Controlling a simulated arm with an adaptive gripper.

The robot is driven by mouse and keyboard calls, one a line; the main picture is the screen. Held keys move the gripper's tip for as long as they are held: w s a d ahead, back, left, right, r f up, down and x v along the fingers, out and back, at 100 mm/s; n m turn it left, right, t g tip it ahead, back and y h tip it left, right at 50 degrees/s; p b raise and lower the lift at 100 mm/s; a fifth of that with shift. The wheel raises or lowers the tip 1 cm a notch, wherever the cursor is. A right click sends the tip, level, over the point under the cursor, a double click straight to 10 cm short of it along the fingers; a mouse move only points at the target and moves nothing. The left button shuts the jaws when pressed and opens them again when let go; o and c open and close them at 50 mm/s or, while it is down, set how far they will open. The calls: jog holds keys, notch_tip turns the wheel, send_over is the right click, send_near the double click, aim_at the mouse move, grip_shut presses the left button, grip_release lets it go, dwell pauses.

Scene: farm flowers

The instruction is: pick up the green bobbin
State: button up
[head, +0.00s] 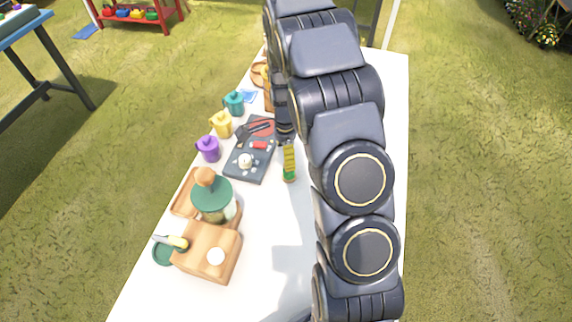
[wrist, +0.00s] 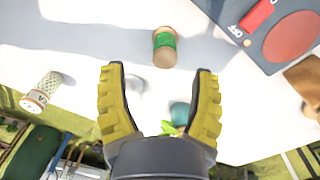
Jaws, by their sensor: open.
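The green bobbin (wrist: 164,46) is a small wooden spool wound with green thread. In the wrist view it is on the white table, ahead of the fingertips and between their lines. In the head view a small green and tan piece that looks like it (head: 289,178) shows just below the yellow finger. My gripper (wrist: 158,69) has yellow ridged fingers spread wide apart, with nothing held between them. In the head view my gripper (head: 289,157) is seen side-on, partly hidden by my arm. Whether a finger touches the bobbin cannot be told.
A dark panel (head: 238,172) with a red switch lies left of the gripper. Purple (head: 208,150), yellow (head: 222,124) and teal (head: 234,103) pots line the left edge. A wooden block (head: 195,262) stands nearer. A pale patterned cylinder (wrist: 48,84) shows in the wrist view.

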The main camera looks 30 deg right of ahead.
jog(key=shift+w+d+f+m, duration=0.1)
jog(key=shift+d+f+m, duration=0.1)
jog(key=shift+f, duration=0.25)
jog(key=shift+w+d+f+m, duration=0.1)
jog(key=shift+f+m, duration=0.1)
jog(key=shift+f, duration=0.2)
jog(key=f, duration=0.7)
jog(key=shift+d+f, duration=0.15)
jog(key=shift+d, duration=0.15)
grip_shut()
